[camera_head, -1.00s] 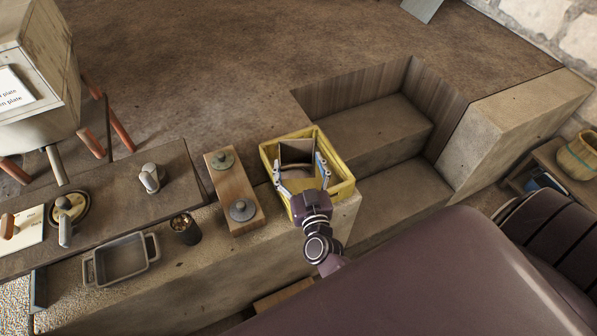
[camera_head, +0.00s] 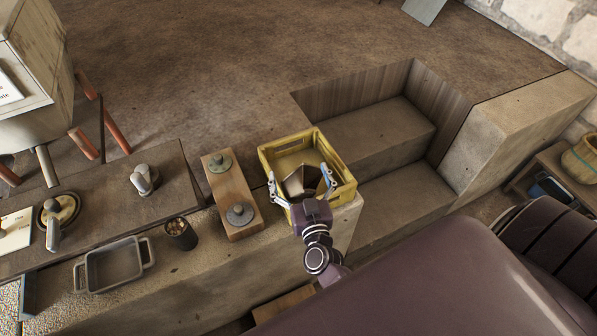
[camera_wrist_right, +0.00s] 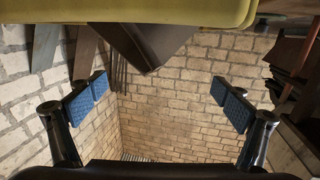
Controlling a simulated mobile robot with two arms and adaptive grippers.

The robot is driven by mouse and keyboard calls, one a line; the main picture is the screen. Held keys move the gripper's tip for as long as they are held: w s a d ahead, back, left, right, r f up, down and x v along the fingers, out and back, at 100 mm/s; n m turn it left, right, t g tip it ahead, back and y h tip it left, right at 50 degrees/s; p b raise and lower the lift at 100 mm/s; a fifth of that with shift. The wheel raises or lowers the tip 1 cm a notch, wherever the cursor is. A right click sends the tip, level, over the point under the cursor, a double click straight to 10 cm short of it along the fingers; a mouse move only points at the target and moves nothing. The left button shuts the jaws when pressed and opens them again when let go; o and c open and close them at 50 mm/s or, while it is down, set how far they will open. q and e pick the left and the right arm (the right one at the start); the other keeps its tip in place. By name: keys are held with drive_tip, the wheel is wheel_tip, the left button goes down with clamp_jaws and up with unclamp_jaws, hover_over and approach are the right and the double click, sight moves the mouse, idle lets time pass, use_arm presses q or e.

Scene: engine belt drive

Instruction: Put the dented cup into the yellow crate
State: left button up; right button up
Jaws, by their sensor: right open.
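The yellow crate (camera_head: 290,146) stands on the stone ledge, and its edge shows at the top of the right wrist view (camera_wrist_right: 200,14). A dark, angular brown object (camera_head: 294,184) sits tilted inside it; I cannot tell whether this is the dented cup. Its corner shows below the yellow edge in the right wrist view (camera_wrist_right: 145,42). My right gripper (camera_head: 301,174) is open at the crate's near side, its fingers spread apart with nothing between the pads in the wrist view. My left gripper is not in view.
Left of the crate is a wooden block with two round knobs (camera_head: 230,190). Further left are a dark cup with brown contents (camera_head: 181,234) and a grey two-handled tray (camera_head: 91,272). A stepped recess (camera_head: 375,138) lies to the right.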

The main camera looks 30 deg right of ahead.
drive_tip(key=shift+s+r, duration=0.1)
drive_tip(key=b+v, duration=0.1)
drive_tip(key=v, duration=1.1)
drive_tip(key=shift+b, duration=0.35)
drive_tip(key=shift+a, duration=0.1)
drive_tip(key=s+a+f+n+g+y, duration=0.2)
drive_tip(key=s+a+f, duration=0.1)
drive_tip(key=f, duration=0.6)
drive_tip(key=s+a+f+n+g+y, duration=0.1)
drive_tip(key=s+a+f+g+y, duration=0.15)
drive_tip(key=f, duration=0.75)
drive_tip(key=s+a+f+n+g+y, duration=0.2)
drive_tip(key=a+f, duration=0.1)
drive_tip(key=f, duration=0.6)
drive_tip(key=s+d+f+g+h, duration=0.1)
drive_tip(key=s+d+f+g, duration=0.3)
drive_tip(key=s+f, duration=0.5)
drive_tip(key=s+d+f+g, duration=0.5)
drive_tip(key=s+f, duration=0.4)
drive_tip(key=s, duration=0.7)
drive_tip(key=shift+n+h, duration=0.3)
drive_tip(key=shift+h, duration=0.05)
